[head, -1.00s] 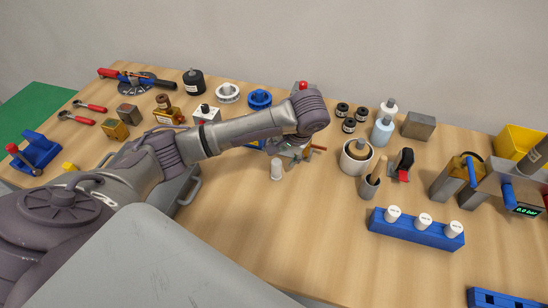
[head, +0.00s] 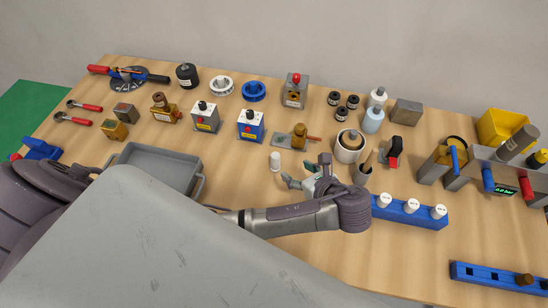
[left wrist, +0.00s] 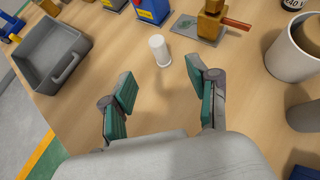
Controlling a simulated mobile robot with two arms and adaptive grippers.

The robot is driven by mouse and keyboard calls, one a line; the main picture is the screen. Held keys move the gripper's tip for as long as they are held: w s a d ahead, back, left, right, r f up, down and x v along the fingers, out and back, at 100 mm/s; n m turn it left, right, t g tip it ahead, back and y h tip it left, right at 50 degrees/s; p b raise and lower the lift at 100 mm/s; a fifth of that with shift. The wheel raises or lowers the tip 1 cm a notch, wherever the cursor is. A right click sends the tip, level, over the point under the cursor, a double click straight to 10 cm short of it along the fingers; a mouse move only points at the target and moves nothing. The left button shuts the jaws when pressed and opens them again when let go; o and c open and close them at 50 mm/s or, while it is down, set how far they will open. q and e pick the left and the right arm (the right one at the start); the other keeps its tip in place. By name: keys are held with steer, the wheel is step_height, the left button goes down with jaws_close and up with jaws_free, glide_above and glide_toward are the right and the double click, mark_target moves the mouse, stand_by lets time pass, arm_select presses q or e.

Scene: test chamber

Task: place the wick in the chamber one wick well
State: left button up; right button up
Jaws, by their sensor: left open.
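A small white cylinder (head: 275,161), which looks like the wick, stands upright on the bare table; it also shows in the left wrist view (left wrist: 160,50). My left gripper (head: 306,174) is open and empty, to the right and on the near side of it. In the left wrist view its fingers (left wrist: 160,78) are spread, with the cylinder beyond the tips and apart from them. Two small boxes with black knobs, one grey (head: 205,118) and one blue (head: 249,127), stand behind. I cannot tell which thing is chamber one, and no wick well is clearly visible. My right gripper is not in view.
A brass block on a plate (head: 284,139) stands just behind the cylinder. A white pot (head: 349,156) and a blue rack with white-capped vials (head: 425,218) are to the right. A grey tray (head: 157,152) lies left. The table around the cylinder is clear.

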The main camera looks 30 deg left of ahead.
mark_target(278, 160)
arm_select(q)
steer(key=x, duration=0.7)
steer(key=shift+w+a+f, duration=0.1)
steer(key=shift+w+a, duration=0.05)
steer(key=shift+a, duration=0.1)
steer(key=shift+w+a+f, duration=0.1)
steer(key=shift+a+f, duration=0.05)
steer(key=shift+a, duration=0.05)
steer(key=shift+w+a+f+p, duration=0.15)
steer(key=shift+a+f+p, duration=0.15)
steer(key=shift+a, duration=0.15)
steer(key=p+x, duration=0.1)
steer(key=x, duration=0.2)
steer(key=shift+a+f, duration=0.25)
steer(key=shift+w+a+f, duration=0.15)
steer(key=shift+a+f, duration=0.05)
steer(key=shift+f, duration=0.05)
steer(key=shift+d, duration=0.1)
steer(key=c, duration=0.6)
jaws_close()
